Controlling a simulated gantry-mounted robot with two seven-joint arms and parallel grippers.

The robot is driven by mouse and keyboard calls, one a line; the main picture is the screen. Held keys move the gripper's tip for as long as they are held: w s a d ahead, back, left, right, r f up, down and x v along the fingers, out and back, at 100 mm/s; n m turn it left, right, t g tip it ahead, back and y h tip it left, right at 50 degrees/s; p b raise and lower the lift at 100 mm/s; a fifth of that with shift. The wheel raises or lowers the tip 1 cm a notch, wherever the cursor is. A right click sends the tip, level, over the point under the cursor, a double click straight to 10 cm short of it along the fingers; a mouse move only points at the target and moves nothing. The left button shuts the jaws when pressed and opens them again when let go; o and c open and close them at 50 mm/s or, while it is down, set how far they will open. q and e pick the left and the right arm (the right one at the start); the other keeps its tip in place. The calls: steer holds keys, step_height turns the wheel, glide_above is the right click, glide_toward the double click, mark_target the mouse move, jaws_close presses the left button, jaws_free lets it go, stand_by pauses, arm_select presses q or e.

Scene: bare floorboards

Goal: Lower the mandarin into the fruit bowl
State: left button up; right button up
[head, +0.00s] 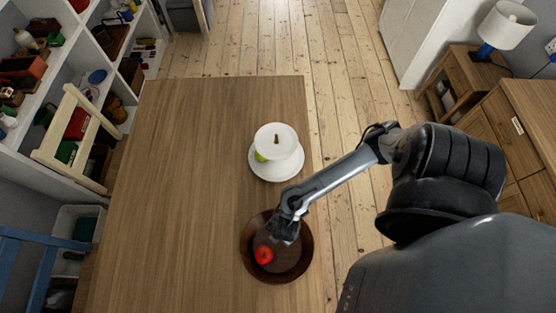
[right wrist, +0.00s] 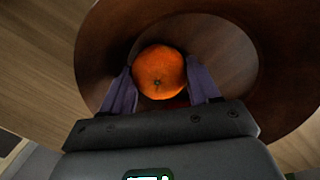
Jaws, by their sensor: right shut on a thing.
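The mandarin (right wrist: 160,72) is bright orange and sits between the two fingers of my right gripper (right wrist: 162,88), which is shut on it. In the right wrist view it appears against the inside of the dark brown fruit bowl (right wrist: 105,45). In the head view the bowl (head: 247,240) stands near the table's right edge, and my right gripper (head: 284,236) is over its upper right part. I cannot make out the mandarin in the head view, and whether it touches the bowl is unclear. My left gripper is not in view.
A red round fruit (head: 264,255) lies in the bowl. A white tiered stand (head: 276,172) with something green on it stands on the wooden table (head: 190,180) beyond the bowl. The table's left side is clear. Shelves (head: 60,60) line the left wall.

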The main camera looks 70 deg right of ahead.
steer(key=o, duration=1.2)
